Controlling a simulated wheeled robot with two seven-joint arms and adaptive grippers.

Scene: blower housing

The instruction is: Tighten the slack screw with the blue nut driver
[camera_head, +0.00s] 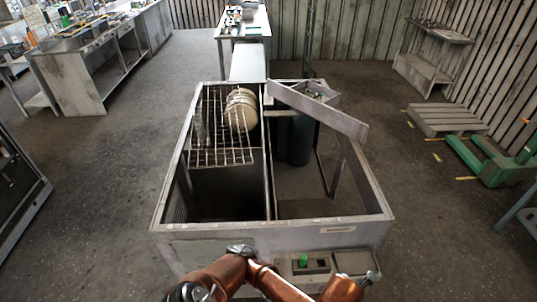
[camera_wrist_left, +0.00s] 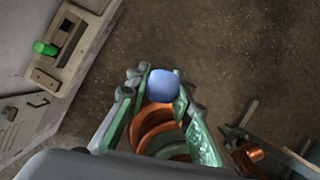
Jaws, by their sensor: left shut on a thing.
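In the left wrist view my left gripper (camera_wrist_left: 161,90) is shut on the blue nut driver (camera_wrist_left: 163,85). Only the rounded blue end shows between the fingers; the rest of the tool is hidden. In the head view the open-topped blower housing (camera_head: 165,205) stands in the middle, with a control panel on its near side. My copper arm links cross the bottom edge in front of it. I cannot pick out the slack screw in either view.
A green knob (camera_head: 303,260) sits on the near panel; it also shows in the left wrist view (camera_wrist_left: 45,48). A wire rack (camera_head: 225,157) and a loose slanting panel (camera_head: 318,110) lie on the housing.

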